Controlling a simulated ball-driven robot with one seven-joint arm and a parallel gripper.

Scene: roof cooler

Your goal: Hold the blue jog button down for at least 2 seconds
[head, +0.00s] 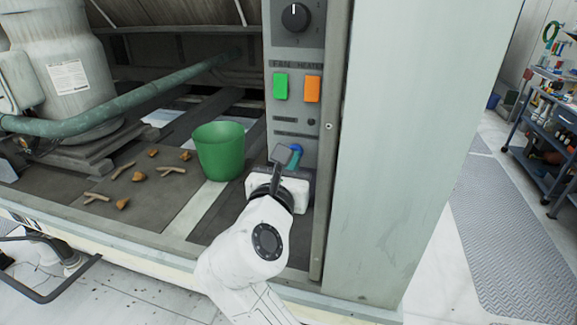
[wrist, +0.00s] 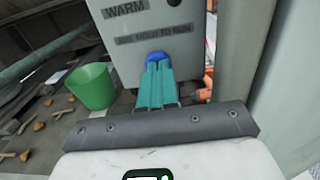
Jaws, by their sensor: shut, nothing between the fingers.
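The blue jog button (head: 297,149) is on the lower part of the grey control panel. In the wrist view the blue button (wrist: 157,55) shows just beyond my fingertips, under the label about holding to run. My gripper (head: 293,160) has teal fingers, shut together with nothing between them. In the wrist view the gripper (wrist: 156,66) points straight at the button, and its tips overlap the button's lower edge. The tips look at or very close to the button. I cannot tell whether they touch it or whether it is pressed in.
The grey panel (head: 291,112) also carries a green switch (head: 280,86), an orange switch (head: 312,89) and a black knob (head: 295,17). A pale cabinet wall (head: 390,150) rises on the right.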

